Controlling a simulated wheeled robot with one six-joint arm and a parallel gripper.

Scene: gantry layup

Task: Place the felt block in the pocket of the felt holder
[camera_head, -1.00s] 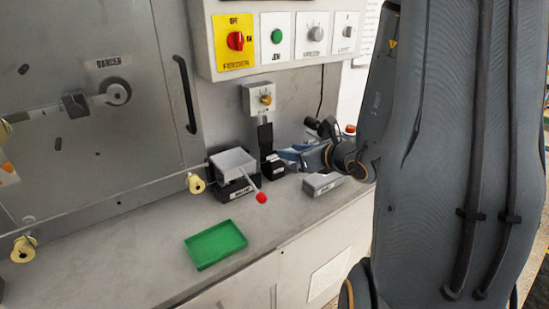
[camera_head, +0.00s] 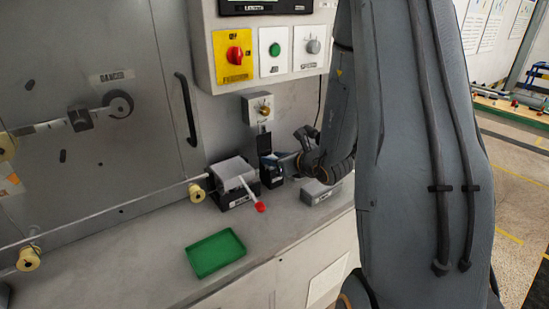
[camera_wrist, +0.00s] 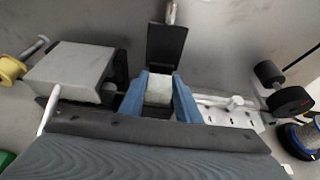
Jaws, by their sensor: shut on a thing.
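The felt block (camera_wrist: 158,88) is pale grey-white and sits between the two blue fingers of my gripper (camera_wrist: 160,80), which are shut on it. The black felt holder, with its flat lid (camera_wrist: 166,44) standing upright, is directly beyond the block in the wrist view. Its lid also shows in the head view (camera_head: 265,142). My gripper (camera_head: 273,166) is at the front of the holder in the head view. The pocket is hidden by the block and fingers, so I cannot tell whether the block is inside it or above it.
A grey box (camera_head: 232,170) on a black base, with a red-knobbed lever (camera_head: 260,207), stands close left of the holder. A grey block-like fixture (camera_head: 318,192) is close right. A green tray (camera_head: 215,252) lies in front on the open bench. A control panel (camera_head: 266,50) overhangs behind.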

